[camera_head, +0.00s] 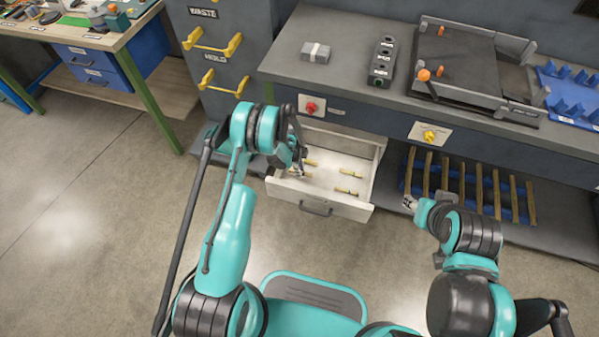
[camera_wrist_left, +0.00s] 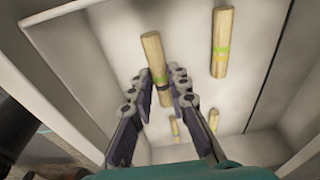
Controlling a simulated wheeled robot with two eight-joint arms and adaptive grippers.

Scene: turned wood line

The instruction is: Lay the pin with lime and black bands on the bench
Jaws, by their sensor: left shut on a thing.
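The pin with lime and black bands (camera_wrist_left: 152,52) is a light wooden rod between the fingers of my left gripper (camera_wrist_left: 160,88) in the left wrist view. The fingers are shut on it near its bands, inside or just over the open white drawer (camera_head: 285,191). In the head view my left gripper (camera_head: 298,168) reaches into the drawer's left part, and the held pin is hard to make out there. The grey bench (camera_head: 348,72) stands above the drawer. My right gripper (camera_head: 411,203) is at the right, away from the drawer; its finger opening is too small to judge.
Another pin with a green band (camera_wrist_left: 222,42) lies in the drawer, with more pins near it. On the bench are a small grey block (camera_head: 315,53), a dark switch box (camera_head: 383,60), a black fixture (camera_head: 465,65) and a blue rack (camera_head: 572,92). The bench's front left is clear.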

